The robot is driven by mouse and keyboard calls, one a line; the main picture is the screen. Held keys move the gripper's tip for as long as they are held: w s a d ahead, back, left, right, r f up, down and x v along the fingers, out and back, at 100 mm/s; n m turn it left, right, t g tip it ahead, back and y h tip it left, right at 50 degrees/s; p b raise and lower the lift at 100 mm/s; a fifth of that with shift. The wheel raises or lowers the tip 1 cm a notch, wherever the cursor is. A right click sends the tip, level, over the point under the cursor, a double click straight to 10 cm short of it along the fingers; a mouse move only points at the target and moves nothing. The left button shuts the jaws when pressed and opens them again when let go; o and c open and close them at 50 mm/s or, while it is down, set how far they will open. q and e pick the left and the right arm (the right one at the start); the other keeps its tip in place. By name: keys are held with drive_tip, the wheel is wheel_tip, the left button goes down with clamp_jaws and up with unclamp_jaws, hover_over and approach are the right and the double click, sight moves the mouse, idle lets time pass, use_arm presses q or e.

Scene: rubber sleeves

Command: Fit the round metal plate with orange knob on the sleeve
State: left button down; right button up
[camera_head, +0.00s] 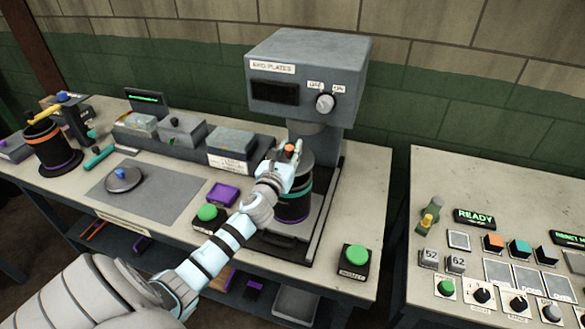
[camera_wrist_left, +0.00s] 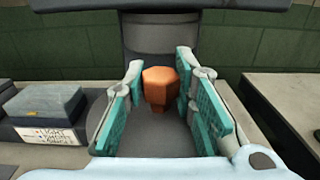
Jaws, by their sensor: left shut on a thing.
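The dark sleeve (camera_head: 293,208) with a teal band and purple lower rim stands upright under the head of the grey press. The round grey metal plate (camera_wrist_left: 158,140) with its orange knob (camera_wrist_left: 160,84) is at the sleeve's top. The knob also shows in the head view (camera_head: 289,150). My left gripper (camera_head: 292,158) is shut on the knob, with a teal-padded finger on each side of it in the left wrist view (camera_wrist_left: 163,90). My gripper hides part of the plate and sleeve, so I cannot tell whether the plate is fully seated. My right gripper is out of view.
The press head (camera_head: 308,78) overhangs close above my gripper. A plate with a blue knob (camera_head: 123,179) lies on a grey mat (camera_head: 150,203). Another sleeve (camera_head: 52,147) stands far left. Green buttons (camera_head: 354,259) sit at the front edge. A control table (camera_head: 440,185) is right.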

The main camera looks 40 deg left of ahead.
use_arm(q)
drive_tip(key=f+b, duration=0.1)
drive_tip(key=f, duration=0.1)
drive_tip(key=f+b, duration=0.1)
drive_tip(key=f, duration=0.1)
drive_tip(key=shift+s+f+b, duration=0.1)
drive_tip(key=shift+s+b, duration=0.2)
drive_tip(key=shift+w, duration=0.45)
drive_tip(key=shift+s+f, duration=0.1)
drive_tip(key=shift+f, duration=0.05)
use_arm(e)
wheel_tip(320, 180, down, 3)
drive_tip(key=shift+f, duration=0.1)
use_arm(q)
drive_tip(key=c, duration=1.8)
unclamp_jaws()
drive_tip(key=shift+s, duration=0.1)
drive_tip(key=o, duration=0.5)
drive_tip(key=shift+s, duration=0.1)
drive_tip(key=shift+c, duration=0.2)
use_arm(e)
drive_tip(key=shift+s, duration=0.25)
